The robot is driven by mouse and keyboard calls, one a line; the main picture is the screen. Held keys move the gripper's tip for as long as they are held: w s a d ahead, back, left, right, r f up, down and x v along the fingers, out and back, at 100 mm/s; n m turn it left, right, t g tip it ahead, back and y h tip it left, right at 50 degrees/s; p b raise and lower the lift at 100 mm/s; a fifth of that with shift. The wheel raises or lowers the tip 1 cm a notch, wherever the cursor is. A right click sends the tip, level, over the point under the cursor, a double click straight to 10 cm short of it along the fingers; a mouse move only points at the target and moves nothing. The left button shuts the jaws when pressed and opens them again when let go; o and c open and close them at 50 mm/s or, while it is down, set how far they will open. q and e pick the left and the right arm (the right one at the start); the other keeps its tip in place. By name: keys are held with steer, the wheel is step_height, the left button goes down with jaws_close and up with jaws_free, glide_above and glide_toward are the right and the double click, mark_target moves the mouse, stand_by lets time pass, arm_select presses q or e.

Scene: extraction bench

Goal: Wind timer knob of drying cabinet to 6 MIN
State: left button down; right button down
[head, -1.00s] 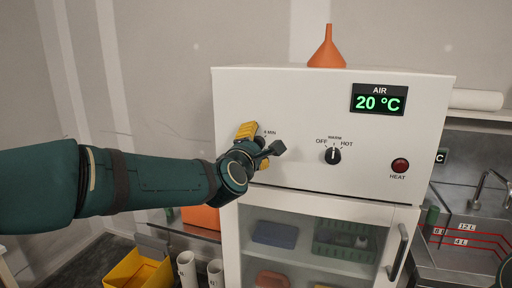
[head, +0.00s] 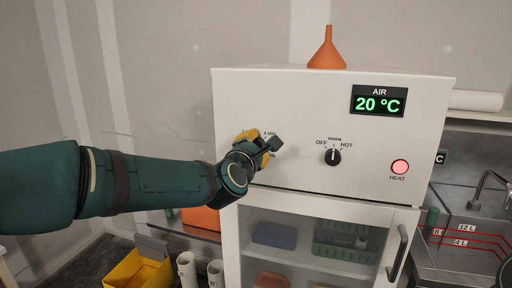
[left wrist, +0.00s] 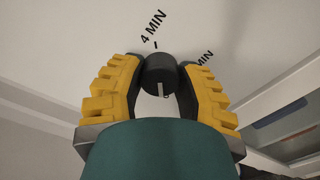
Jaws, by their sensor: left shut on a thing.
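The timer knob (left wrist: 159,70) is a dark round knob on the white front of the drying cabinet (head: 300,105). My left gripper (head: 255,143) is at the upper left of that front; in the left wrist view its yellow fingers (left wrist: 158,82) are shut on the knob from both sides. A white line on the knob points down in that view. A "4 MIN" mark shows above the knob, and another "MIN" mark at its right has its number hidden by a finger. In the head view the gripper mostly covers the knob. My right gripper is not in view.
The OFF/WARM/HOT selector (head: 332,156) points up at WARM. The red HEAT lamp (head: 400,167) is lit, and the air display (head: 379,103) reads 20 °C. An orange funnel (head: 327,53) stands on top of the cabinet. The glass door (head: 300,262) below is closed.

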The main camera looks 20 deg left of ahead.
arm_select(q)
steer(key=m+p, duration=0.1)
steer(key=m, duration=0.3)
steer(key=shift+r, duration=0.1)
steer(key=m+p, duration=0.2)
steer(key=m, duration=0.2)
steer(key=shift+m, duration=0.4)
steer(key=m+p, duration=0.1)
steer(key=m, duration=0.3)
steer(key=shift+p, duration=0.3)
steer(key=m+p, duration=0.1)
steer(key=m, duration=0.3)
steer(key=m+p, duration=0.3)
steer(key=m, duration=0.4)
steer(key=m+p, duration=0.1)
steer(key=m, duration=0.3)
steer(key=m+p, duration=0.1)
steer(key=m, duration=0.2)
